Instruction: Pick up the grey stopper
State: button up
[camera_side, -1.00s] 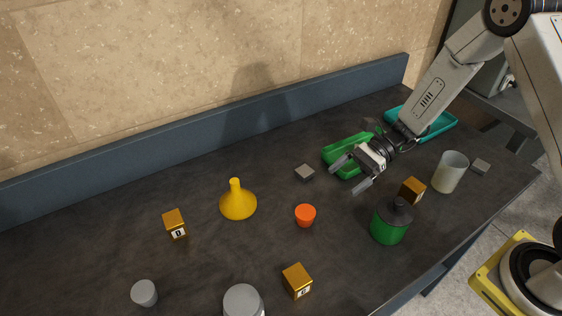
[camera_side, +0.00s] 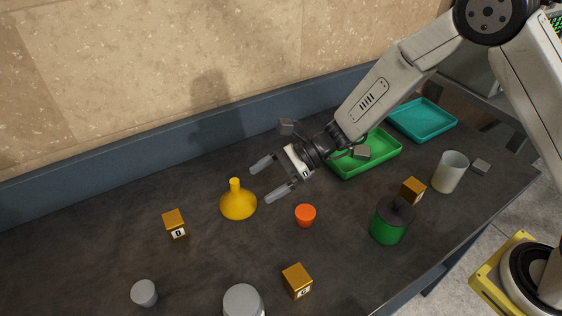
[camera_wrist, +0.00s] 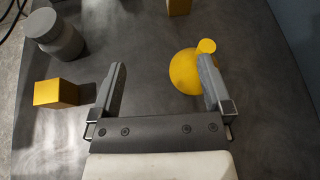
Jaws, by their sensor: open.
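The grey stopper (camera_side: 144,293), a small tapered cylinder, stands on the dark worktop at the front left in the side view. I cannot make it out in the wrist view.
A grey jar (camera_side: 243,301) and gold cubes (camera_side: 297,281) (camera_side: 174,224) stand near the stopper. An orange stopper (camera_side: 305,215) and green jar (camera_side: 388,222) are farther right. Green (camera_side: 395,153) and teal trays (camera_side: 447,124) lie at the back right. The front-left worktop is mostly clear.

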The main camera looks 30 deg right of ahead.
jog(key=s+a, duration=0.2)
jog(key=a, duration=1.1)
jog(key=m+t, duration=0.1)
jog(key=m, duration=0.1)
send_near(149, 289)
jog(key=a+r, duration=0.4)
jog(key=r, duration=0.1)
jog(key=f, duration=0.5)
jog(key=shift+w+d+f, duration=0.25)
jog(key=shift+w+d, duration=0.1)
jog(key=shift+f, duration=0.25)
jog(key=shift+x, duration=1.3)
jog(key=shift+x, duration=2.6)
